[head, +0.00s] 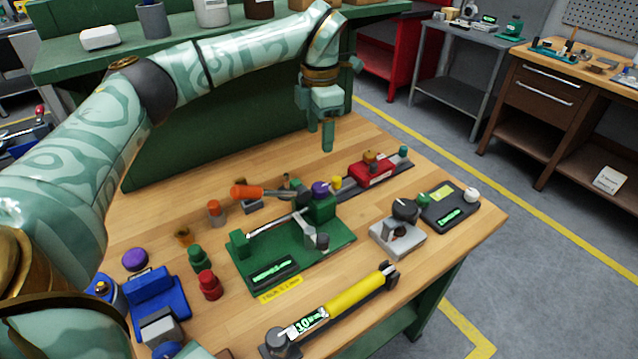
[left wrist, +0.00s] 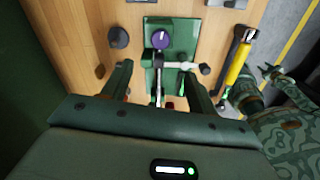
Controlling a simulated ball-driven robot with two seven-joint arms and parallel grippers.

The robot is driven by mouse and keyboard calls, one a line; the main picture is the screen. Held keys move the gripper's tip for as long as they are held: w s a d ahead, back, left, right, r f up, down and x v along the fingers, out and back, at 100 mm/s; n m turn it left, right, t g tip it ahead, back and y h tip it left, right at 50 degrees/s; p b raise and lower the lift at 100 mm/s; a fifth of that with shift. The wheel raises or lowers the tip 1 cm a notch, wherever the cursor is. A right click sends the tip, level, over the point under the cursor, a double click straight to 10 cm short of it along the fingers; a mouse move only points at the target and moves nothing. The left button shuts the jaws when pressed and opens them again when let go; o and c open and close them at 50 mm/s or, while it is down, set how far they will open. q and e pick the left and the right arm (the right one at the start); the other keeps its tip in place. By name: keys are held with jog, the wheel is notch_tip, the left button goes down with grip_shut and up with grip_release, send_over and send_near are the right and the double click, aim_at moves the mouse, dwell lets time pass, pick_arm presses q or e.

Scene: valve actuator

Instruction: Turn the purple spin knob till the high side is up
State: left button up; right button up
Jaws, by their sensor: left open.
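The purple spin knob (head: 320,188) sits on the green block at the back of a green fixture (head: 285,264) on the wooden bench. In the left wrist view the knob (left wrist: 160,38) shows a pale mark on its top. I cannot tell which side is high. My left gripper (head: 320,132) is above and behind the fixture in the head view, fingers down, open and empty. In the left wrist view the knob lies beyond the gap between its fingers (left wrist: 157,70), apart from them.
An orange-handled lever (head: 248,192) and a metal bar are beside the knob. A red block (head: 372,171) and a black knob on a grey base (head: 405,211) stand to the right. A yellow cylinder tool (head: 355,292) lies in front. A blue device (head: 157,296) is at left.

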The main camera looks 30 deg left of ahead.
aim_at(320, 186)
pick_arm(q)
notch_tip(320, 186, down, 15)
jog(key=b, duration=0.3)
jog(key=shift+r, duration=0.15)
jog(key=c, duration=1)
